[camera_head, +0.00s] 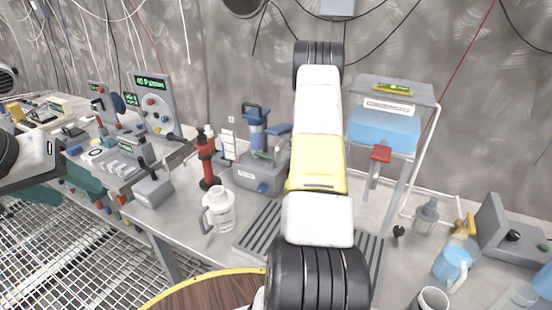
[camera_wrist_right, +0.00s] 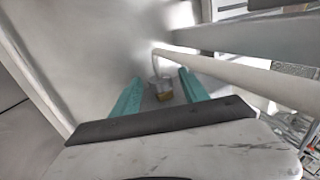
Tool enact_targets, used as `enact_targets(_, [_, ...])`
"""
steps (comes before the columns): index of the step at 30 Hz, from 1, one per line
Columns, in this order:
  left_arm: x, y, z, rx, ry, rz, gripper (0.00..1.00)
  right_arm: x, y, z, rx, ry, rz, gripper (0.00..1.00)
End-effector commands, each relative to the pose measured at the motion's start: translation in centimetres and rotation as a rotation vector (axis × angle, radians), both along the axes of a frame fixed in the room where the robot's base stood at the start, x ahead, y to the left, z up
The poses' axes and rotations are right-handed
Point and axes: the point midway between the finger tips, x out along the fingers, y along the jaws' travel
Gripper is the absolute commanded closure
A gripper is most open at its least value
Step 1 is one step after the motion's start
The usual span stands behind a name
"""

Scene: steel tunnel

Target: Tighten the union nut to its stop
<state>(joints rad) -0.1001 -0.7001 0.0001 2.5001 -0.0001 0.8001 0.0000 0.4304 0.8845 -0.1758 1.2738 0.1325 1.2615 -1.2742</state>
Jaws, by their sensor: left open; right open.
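In the right wrist view a white pipe (camera_wrist_right: 230,72) bends down into a small grey fitting with a brass-coloured part (camera_wrist_right: 166,96), which looks like the union nut. It shows between the two teal fingers of my right gripper (camera_wrist_right: 161,76), which is open; I cannot tell whether they touch it. In the head view a brass-coloured fitting (camera_head: 465,224) stands by the white pipe at the right; I cannot tell if it is the same part. My right gripper is not visible there. My left gripper (camera_head: 84,178) is open and empty at the left, over the grating beside the bench.
A white jug (camera_head: 218,209), a red stand (camera_head: 207,160) and a blue-grey device (camera_head: 262,160) are on the bench. A shelf unit (camera_head: 410,90) stands behind my right arm.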

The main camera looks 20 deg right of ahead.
Motion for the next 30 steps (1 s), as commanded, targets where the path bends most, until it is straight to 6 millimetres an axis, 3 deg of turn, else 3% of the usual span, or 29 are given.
enact_targets(8, [0.00,0.00,0.00,0.000,0.000,0.000,0.48,-0.03,0.05,-0.18,-0.001,-0.001,0.000,0.48])
enact_targets(16, [0.00,0.00,0.00,0.000,0.000,0.000,0.48,-0.02,0.04,-0.15,-0.001,-0.001,0.000,1.00])
enact_targets(30, [0.00,0.00,0.00,0.000,0.000,0.000,0.48,0.32,-0.28,-0.52,0.137,0.108,-0.002,1.00])
